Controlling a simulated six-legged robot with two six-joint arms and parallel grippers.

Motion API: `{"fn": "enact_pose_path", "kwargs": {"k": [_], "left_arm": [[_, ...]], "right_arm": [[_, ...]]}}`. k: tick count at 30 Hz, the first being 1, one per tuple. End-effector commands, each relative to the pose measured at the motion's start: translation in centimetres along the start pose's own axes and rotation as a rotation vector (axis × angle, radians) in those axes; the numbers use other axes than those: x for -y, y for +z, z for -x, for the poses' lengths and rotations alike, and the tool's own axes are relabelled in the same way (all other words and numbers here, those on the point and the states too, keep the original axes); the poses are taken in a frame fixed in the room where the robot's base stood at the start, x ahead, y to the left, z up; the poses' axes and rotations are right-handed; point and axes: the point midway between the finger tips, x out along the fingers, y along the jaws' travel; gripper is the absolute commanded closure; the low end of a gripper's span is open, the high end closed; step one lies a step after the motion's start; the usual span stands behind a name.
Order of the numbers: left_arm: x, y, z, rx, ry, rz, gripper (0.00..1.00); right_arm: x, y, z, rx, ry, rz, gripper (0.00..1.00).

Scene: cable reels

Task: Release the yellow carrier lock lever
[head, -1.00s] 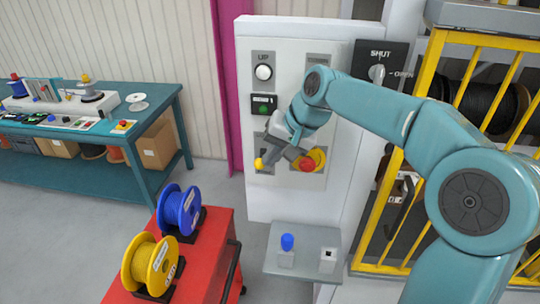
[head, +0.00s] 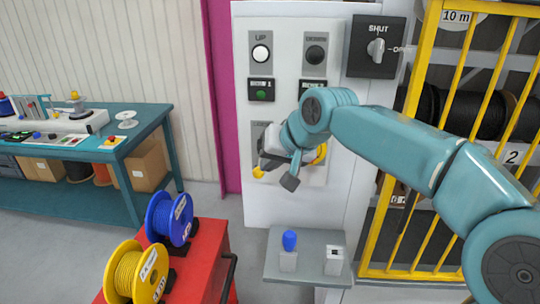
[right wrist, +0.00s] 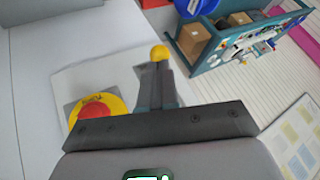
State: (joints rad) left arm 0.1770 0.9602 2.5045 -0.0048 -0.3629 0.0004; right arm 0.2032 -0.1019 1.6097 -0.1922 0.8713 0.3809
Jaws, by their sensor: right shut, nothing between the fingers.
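The yellow knob of the carrier lock lever (head: 259,172) shows low on the white control panel (head: 262,205), at the left of my right gripper (head: 268,164). In the right wrist view the knob (right wrist: 159,53) is just beyond the tips of my right gripper's fingers (right wrist: 159,70). The fingers are shut with nothing between them. I cannot tell whether they touch the lever. The lever's arm is hidden behind the gripper. My left gripper is not in view.
A red button on a yellow ring (right wrist: 96,108) sits close beside the gripper. Above are the UP button (head: 261,53), a green-lit display (head: 261,91) and a SHUT/OPEN switch (head: 377,48). A grey shelf (head: 310,268) juts out below. A yellow cage (head: 413,80) stands right.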

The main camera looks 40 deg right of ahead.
Motion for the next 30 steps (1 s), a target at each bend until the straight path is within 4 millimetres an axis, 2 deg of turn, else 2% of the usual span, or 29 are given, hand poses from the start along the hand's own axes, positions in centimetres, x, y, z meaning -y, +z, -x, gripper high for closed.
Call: {"fn": "enact_pose_path", "kwargs": {"k": [15, 30], "left_arm": [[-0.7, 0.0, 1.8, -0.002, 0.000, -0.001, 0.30], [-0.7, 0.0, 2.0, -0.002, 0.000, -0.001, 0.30]], "right_arm": [[0.8, -1.1, 1.5, 0.002, 0.000, -0.002, 1.00], [0.9, -1.1, 1.7, 0.002, 0.000, -0.002, 1.00]]}}
